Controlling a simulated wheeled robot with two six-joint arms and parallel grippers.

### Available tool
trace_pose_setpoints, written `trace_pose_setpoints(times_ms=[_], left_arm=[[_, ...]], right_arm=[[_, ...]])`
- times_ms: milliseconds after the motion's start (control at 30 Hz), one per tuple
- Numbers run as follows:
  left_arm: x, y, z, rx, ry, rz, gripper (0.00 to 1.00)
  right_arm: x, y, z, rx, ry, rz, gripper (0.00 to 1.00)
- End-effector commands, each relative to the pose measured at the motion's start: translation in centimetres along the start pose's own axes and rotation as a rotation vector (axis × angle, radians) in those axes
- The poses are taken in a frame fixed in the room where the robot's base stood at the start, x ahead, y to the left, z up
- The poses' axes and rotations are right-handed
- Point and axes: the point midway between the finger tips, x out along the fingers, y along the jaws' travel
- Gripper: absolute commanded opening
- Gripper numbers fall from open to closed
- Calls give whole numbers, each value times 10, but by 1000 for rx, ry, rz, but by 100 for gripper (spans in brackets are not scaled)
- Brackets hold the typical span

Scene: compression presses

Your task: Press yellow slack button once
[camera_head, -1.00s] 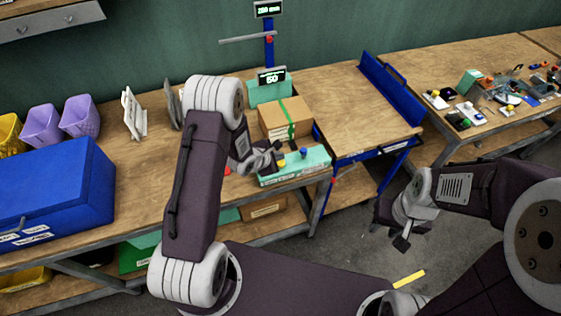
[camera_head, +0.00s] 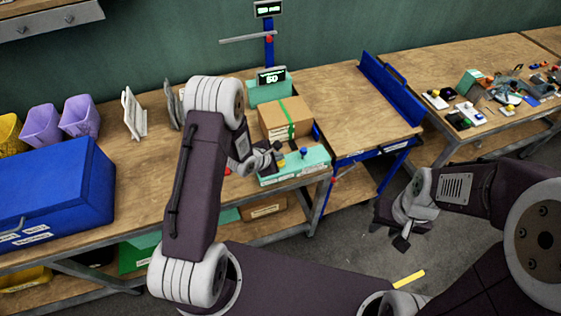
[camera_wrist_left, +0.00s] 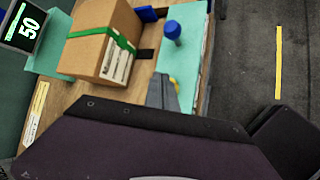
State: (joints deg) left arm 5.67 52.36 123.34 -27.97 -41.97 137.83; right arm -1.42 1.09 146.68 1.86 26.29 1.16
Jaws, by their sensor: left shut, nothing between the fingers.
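The teal press panel (camera_head: 314,166) sits at the front edge of the workbench, with a blue button (camera_head: 303,152) on top. The blue button (camera_wrist_left: 172,30) and the panel (camera_wrist_left: 185,58) also show in the wrist view. The yellow button (camera_wrist_left: 177,88) shows only as a sliver behind my left fingertips in the wrist view; the head view hides it. My left gripper (camera_head: 277,160) is shut and empty, pointing down over the yellow button; I cannot tell whether they touch. Its fingers (camera_wrist_left: 163,92) also show in the wrist view. My right gripper (camera_head: 402,242) hangs clear of the benches.
A cardboard box (camera_head: 286,118) with green tape stands right behind the panel. A display reading 50 (camera_head: 271,77) is behind the box. A blue bin (camera_head: 60,190) and purple baskets (camera_head: 79,117) stand to the left. A blue-edged table (camera_head: 365,105) adjoins on the right.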

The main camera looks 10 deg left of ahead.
Motion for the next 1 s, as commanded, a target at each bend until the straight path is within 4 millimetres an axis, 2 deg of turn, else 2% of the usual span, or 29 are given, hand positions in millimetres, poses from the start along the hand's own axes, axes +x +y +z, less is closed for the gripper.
trace_pose_setpoints(times_ms=[1000], left_arm=[[8, -6, -6, 0, 0, 0, 0]], right_arm=[[6, 0, 1, 0, 0, 0, 36]])
